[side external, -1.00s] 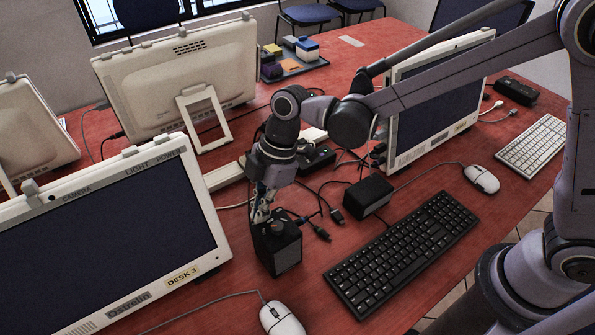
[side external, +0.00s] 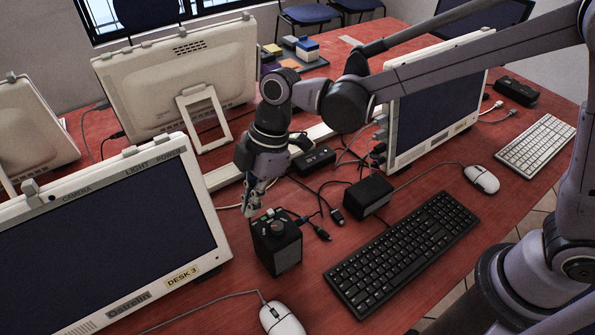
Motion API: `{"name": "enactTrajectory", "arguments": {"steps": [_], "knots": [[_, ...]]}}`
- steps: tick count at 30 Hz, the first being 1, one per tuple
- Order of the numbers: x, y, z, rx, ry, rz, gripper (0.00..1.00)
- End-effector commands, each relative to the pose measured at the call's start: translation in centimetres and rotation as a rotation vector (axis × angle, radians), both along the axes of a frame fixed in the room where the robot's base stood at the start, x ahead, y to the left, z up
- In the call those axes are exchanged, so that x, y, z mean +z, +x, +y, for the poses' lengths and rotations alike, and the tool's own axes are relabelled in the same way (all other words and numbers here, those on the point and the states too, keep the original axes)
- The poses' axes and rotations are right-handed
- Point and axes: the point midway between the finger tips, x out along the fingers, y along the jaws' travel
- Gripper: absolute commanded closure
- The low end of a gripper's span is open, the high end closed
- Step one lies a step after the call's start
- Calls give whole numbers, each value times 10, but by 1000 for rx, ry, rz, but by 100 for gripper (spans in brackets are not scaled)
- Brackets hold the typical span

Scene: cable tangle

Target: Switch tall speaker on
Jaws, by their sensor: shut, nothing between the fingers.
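The tall speaker (side external: 280,250) is a black upright box on the red desk, left of the black keyboard. Whether the speaker is on or off cannot be told. My gripper (side external: 250,212) is shut and empty, pointing down just behind and left of the speaker's top. It appears clear of the speaker, though the small gap is hard to judge. A second, lower black box (side external: 369,195), perhaps another speaker, lies to the right.
Loose black cables (side external: 325,205) tangle behind and right of the tall speaker. A monitor marked DESK 3 (side external: 110,240) stands close on the left. A black keyboard (side external: 400,255) and a white mouse (side external: 282,319) lie in front. A power strip (side external: 222,176) runs behind.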

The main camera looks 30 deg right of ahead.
Motion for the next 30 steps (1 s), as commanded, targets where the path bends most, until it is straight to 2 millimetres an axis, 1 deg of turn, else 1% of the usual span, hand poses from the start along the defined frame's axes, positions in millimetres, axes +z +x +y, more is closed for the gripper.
{"name": "enactTrajectory", "arguments": {"steps": [1,6,9,12,17,26,29,30], "knots": [[10,0,-4,-2,0,1,100],[37,0,-14,-2,0,1,100],[49,0,-18,-1,0,0,100],[56,0,-20,-1,0,0,100],[61,0,-22,-1,0,1,100],[61,0,-23,-3,0,0,100],[64,1,-30,-40,-1,-4,100],[66,0,-37,-69,-2,-8,100]]}}
